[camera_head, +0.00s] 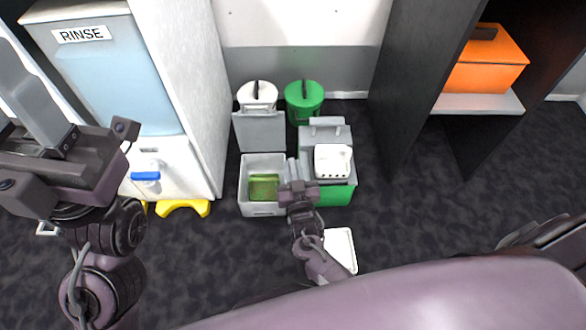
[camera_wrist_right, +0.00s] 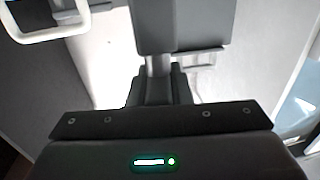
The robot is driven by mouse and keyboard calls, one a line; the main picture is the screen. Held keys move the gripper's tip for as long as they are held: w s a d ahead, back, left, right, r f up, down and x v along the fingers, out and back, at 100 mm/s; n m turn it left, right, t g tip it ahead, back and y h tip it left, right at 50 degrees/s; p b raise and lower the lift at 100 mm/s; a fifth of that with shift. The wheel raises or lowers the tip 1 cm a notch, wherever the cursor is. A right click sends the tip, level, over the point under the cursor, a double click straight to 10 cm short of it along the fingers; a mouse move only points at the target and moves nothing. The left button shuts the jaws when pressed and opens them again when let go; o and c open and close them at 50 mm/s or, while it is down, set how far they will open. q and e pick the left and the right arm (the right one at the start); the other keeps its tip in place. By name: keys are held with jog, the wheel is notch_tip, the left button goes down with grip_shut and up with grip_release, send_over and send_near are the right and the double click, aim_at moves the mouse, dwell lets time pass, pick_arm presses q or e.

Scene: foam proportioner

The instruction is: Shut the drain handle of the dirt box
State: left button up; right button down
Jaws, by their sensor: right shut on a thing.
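A pale grey open box (camera_head: 258,208) with green liquid inside stands on the floor, its lid raised behind it. Beside it on the right is a green box (camera_head: 338,194) with a grey top. I cannot tell for sure which is the dirt box. My right gripper (camera_head: 293,178) is between the two boxes and is shut on a narrow grey part, which looks like a handle. In the right wrist view its fingers (camera_wrist_right: 160,88) close around a grey stem below a grey block (camera_wrist_right: 185,25). My left gripper (camera_head: 42,95) is raised at the left; its jaw opening is unclear.
A white basket (camera_head: 333,160) sits on the green box's top. A white bin (camera_head: 258,97) and green bin (camera_head: 304,98) stand behind. The rinse tank (camera_head: 120,75) is left, a dark shelf with an orange box (camera_head: 485,65) right. A white tray (camera_head: 340,247) lies in front.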

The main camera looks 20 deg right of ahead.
dwell(0.5)
jog(key=c, duration=1.3)
grip_release()
jog(key=s, duration=0.2)
jog(key=s+a+p, duration=0.1)
jog(key=s, duration=0.2)
jog(key=s+p, duration=0.1)
jog(key=s, duration=0.1)
jog(key=shift+s+a, duration=0.15)
jog(key=shift+s, duration=0.15)
